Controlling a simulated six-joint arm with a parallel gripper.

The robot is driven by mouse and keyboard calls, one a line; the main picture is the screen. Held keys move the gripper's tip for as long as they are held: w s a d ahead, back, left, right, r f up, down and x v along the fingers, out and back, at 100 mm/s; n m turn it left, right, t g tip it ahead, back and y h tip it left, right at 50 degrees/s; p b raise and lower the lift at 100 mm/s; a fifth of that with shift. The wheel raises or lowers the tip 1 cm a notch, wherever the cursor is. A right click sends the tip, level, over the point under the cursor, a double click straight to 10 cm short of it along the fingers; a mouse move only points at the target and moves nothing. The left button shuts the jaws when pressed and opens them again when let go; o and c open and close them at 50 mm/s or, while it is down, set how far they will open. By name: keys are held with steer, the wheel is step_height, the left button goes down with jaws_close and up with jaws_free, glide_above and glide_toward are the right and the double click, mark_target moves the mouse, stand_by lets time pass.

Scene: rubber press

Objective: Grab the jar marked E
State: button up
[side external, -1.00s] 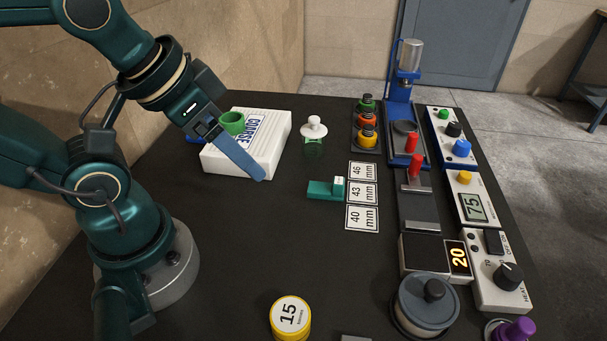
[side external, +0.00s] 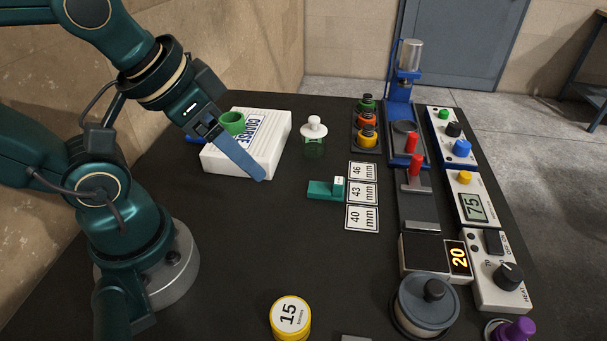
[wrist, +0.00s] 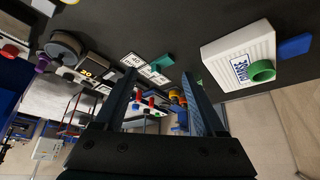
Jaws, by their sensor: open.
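A small green-tinted clear jar with a white knobbed lid (side external: 313,145) stands upright on the dark bench, right of the white block. My gripper (wrist: 158,88) is open, with nothing between its two long fingers. In the side view, a blue finger slants down in front of the white block, left of and apart from the lidded jar. In the wrist view that jar is mostly hidden by a finger.
A white block (side external: 217,160) carries a green ring (side external: 231,123). Green, orange and yellow knobbed pieces (side external: 366,138) stand near a blue press (side external: 398,98). A teal gauge (side external: 322,190) lies beside mm cards. A yellow 15 tin (side external: 290,317) stands in front.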

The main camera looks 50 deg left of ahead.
steer(key=o, duration=0.3)
steer(key=shift+o, duration=0.2)
steer(key=w+d+r+n+t, duration=0.1)
steer(key=w+r+t, duration=0.35)
steer(key=w, duration=0.25)
steer(key=n+t+y, duration=0.2)
steer(key=n+y, duration=0.6)
steer(key=y, duration=0.1)
glide_above(311, 140)
steer(key=d, duration=0.1)
step_height(311, 140, down, 10)
steer(key=shift+m+g, duration=0.5)
steer(key=shift+g, duration=0.35)
steer(key=f, duration=0.2)
steer(key=s+f, duration=0.1)
steer(key=f, duration=0.3)
steer(key=shift+s+d+f, duration=0.15)
steer(key=shift+s+f, duration=0.1)
steer(key=shift+s, duration=0.15)
steer(key=shift+h, duration=0.3)
steer(key=shift+x, duration=2.55)
